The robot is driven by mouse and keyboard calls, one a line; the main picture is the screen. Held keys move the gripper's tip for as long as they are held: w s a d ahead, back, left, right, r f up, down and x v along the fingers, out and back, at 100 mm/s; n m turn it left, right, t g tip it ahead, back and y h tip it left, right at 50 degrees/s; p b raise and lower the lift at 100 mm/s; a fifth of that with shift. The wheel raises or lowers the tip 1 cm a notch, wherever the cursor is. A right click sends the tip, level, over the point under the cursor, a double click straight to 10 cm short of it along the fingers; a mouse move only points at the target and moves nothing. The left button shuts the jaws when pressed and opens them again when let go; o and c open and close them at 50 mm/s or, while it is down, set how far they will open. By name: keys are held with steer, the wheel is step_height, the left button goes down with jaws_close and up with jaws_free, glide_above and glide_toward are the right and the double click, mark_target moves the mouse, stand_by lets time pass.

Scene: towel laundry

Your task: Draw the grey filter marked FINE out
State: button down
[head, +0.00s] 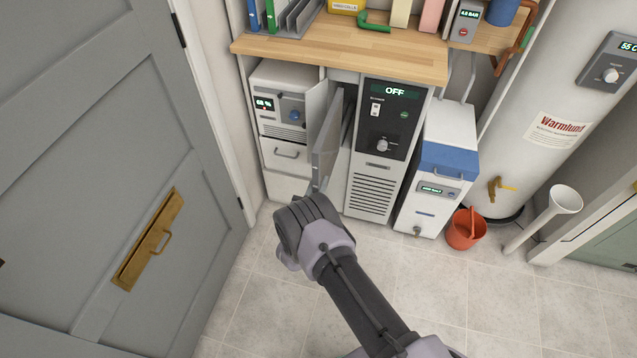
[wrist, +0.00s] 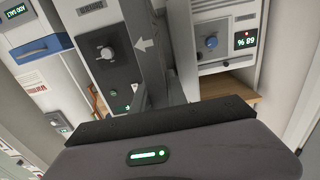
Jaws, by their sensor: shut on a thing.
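A grey flat panel, which I take as the filter (head: 328,145), stands upright on edge in front of the gap between two cabinets in the head view. Its lower front end reaches my gripper (head: 312,200). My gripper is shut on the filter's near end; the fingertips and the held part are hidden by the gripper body. In the wrist view, the dark gripper body fills the bottom, and grey upright panels (wrist: 158,75) rise behind it. A white arrow shows on a panel there. The word FINE is not readable in either view.
A cabinet reading OFF (head: 384,145) stands right of the filter, and a white unit with a percent display (head: 284,115) stands left. A wooden worktop (head: 340,50) overhangs them. A red bucket (head: 465,230) stands at right; a grey door (head: 100,150) is left. Floor in front is clear.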

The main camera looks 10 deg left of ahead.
steer(key=shift+s+a+r+p, duration=0.1)
steer(key=shift+s+p, duration=0.5)
steer(key=shift+s, duration=0.45)
steer(key=shift+s+a+r+p, duration=0.1)
steer(key=shift+s+p, duration=0.45)
steer(key=shift+s, duration=0.45)
